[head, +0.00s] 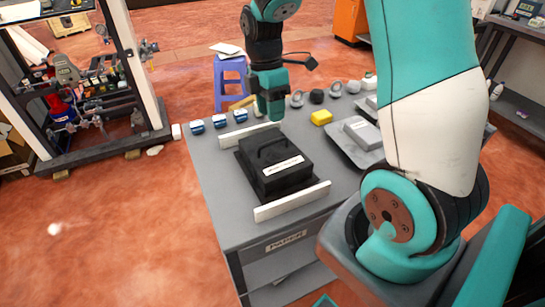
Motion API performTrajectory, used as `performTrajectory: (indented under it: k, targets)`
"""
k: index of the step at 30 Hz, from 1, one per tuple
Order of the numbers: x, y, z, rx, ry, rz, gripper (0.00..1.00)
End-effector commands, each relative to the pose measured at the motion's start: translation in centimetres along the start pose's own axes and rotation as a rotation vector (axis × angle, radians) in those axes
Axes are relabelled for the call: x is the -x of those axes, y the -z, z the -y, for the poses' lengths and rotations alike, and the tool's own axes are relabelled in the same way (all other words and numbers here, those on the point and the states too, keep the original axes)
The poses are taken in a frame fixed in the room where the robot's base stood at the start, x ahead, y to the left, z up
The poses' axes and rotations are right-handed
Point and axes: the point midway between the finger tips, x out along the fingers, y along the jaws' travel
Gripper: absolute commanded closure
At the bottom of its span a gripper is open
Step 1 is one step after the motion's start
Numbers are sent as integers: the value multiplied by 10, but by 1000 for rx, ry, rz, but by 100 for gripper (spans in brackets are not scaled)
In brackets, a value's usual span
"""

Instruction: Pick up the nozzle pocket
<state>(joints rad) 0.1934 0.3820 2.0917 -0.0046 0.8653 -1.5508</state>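My gripper (271,108) points down above the back part of the grey table (222,218), behind the black case. Whether its fingers are open or shut is too small to tell, and I see nothing clearly held in it. I cannot tell for sure which thing is the nozzle pocket. Candidates are small blue-and-white parts (219,121) in a row to the left of my gripper, and grey rounded parts (297,98) to its right, along the table's back edge.
My arm hides the table's right part. A purple stool (229,72) stands behind.

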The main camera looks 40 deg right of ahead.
Motion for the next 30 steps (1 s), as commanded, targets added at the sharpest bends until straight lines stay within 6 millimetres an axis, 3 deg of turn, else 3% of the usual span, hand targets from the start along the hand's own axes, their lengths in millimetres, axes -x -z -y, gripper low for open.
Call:
performTrajectory:
  k: [3,11,21,29,30]
  targets:
    - [-23,0,1,0,5,0,61]
    - [-44,1,0,0,1,0,61]
    - [-89,4,-5,0,1,0,61]
    - [-92,3,-5,0,-1,0,61]
    - [-92,3,-5,0,-1,0,68]
